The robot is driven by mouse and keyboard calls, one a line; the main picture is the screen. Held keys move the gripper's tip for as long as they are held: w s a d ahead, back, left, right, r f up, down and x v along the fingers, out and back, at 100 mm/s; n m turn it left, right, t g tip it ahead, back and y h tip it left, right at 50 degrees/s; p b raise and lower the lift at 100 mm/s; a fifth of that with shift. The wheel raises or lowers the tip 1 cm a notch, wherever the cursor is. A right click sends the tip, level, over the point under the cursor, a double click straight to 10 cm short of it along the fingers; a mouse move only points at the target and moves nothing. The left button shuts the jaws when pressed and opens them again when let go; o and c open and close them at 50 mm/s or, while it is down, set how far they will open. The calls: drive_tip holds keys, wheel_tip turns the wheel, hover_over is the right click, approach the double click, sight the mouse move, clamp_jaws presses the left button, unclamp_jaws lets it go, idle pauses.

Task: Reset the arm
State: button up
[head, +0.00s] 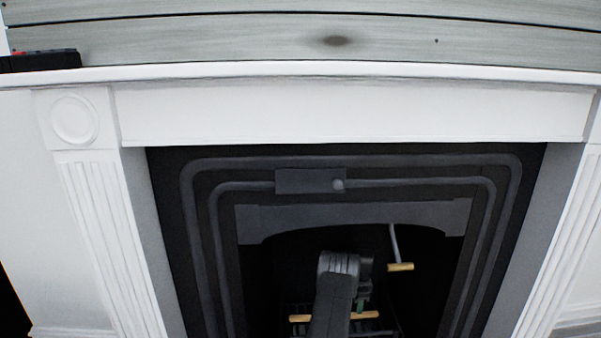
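My arm (333,300) rises from the bottom of the head view, in front of the dark fireplace opening. It is dark grey with a ribbed joint near its top end. Small dark and greenish parts beside that joint seem to belong to my gripper (361,298). They are too small and too covered by the arm to show the fingers, or whether anything is held.
A black fireplace insert (310,181) sits in a white surround with a mantel shelf (330,70). A metal rod with a wooden handle (400,267) hangs in the opening. A wooden bar (300,318) lies lower, partly behind my arm. A black object (40,62) rests on the mantel's left end.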

wheel_tip(320, 180, down, 6)
drive_tip(key=shift+r+b, duration=0.25)
drive_tip(key=shift+b, duration=0.45)
wheel_tip(320, 180, up, 3)
drive_tip(key=shift+r+p, duration=0.1)
drive_tip(key=shift+p, duration=0.6)
drive_tip(key=shift+r, duration=0.5)
drive_tip(key=shift+f, duration=0.1)
